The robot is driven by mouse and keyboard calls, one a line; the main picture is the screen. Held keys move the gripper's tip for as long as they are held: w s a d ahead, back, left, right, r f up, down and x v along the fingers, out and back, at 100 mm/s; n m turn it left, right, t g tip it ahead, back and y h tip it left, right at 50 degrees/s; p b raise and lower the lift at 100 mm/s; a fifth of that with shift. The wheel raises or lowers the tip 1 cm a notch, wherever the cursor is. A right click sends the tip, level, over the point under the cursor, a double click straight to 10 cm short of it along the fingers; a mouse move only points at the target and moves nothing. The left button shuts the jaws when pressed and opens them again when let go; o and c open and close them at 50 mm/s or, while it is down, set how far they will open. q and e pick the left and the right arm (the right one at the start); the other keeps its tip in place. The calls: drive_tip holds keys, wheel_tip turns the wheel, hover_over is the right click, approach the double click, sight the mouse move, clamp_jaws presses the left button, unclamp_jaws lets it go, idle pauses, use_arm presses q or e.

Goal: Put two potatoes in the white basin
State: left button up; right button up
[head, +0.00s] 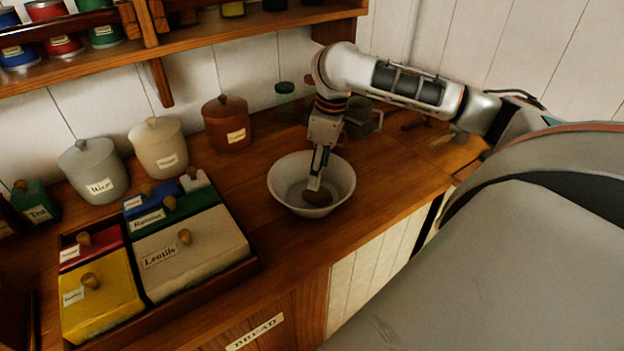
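The white basin (283,188) stands upright on the wooden counter, right of the middle. One brown potato (319,198) shows inside it, low in the bowl. My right gripper (314,183) reaches down into the basin from above, its fingertips at the potato. The fingers are seen nearly edge-on, so I cannot tell whether they grip it or only touch it. No second potato shows; part of the basin's inside is hidden behind the gripper. My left gripper is out of view.
Left of the basin is a wooden tray (205,291) of coloured lidded boxes. Grey (93,172), cream (158,148) and brown (226,124) canisters stand behind. A shelf (200,45) of tins overhangs the back. Jars and a dark rack (362,118) sit behind my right arm.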

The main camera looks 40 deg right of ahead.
wheel_tip(320, 180, up, 12)
drive_tip(key=s, duration=0.1)
drive_tip(key=shift+d, duration=0.4)
idle(0.3)
drive_tip(key=shift+s, duration=0.1)
idle(0.3)
